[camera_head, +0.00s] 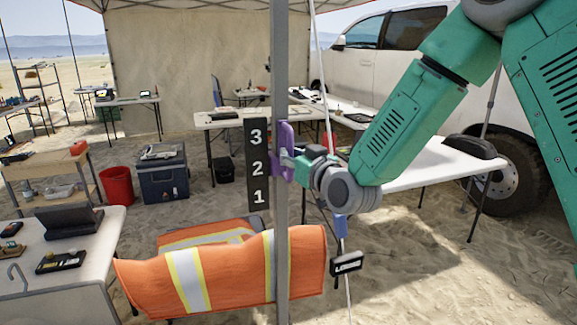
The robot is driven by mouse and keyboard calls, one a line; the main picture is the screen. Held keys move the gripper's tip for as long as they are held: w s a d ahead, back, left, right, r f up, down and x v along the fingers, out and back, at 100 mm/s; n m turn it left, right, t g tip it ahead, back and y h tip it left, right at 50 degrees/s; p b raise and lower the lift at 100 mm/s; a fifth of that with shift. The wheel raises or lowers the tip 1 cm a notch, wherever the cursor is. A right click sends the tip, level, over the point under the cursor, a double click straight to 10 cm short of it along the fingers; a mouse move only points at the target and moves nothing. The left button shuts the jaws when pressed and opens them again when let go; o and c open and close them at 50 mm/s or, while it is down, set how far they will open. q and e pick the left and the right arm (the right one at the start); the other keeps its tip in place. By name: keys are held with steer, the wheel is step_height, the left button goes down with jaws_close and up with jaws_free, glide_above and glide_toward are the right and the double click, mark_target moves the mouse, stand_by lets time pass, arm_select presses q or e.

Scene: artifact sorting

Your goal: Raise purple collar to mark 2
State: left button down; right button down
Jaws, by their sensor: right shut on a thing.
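The purple collar (288,136) sits around the grey upright pole (281,60), beside the black board (257,182) marked 3, 2 and 1 from top to bottom. The collar's visible body spans roughly from the 3 down to just below the 2, with its middle near or slightly above the 2. My right gripper (289,160) comes in from the right and is shut on the collar's right side. The gripper hides part of the collar. My left gripper is not in view.
A white table (430,168) stands behind my right arm, near a white vehicle (372,65). Another table (95,235) is at left.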

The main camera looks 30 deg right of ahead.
steer(key=shift+f, duration=0.15)
steer(key=c, duration=1.5)
jaws_free()
steer(key=shift+s, duration=0.1)
steer(key=shift+c, duration=0.2)
steer(key=shift+d, duration=0.1)
steer(key=shift+s, duration=0.25)
steer(key=s, duration=0.7)
steer(key=shift+f, duration=0.1)
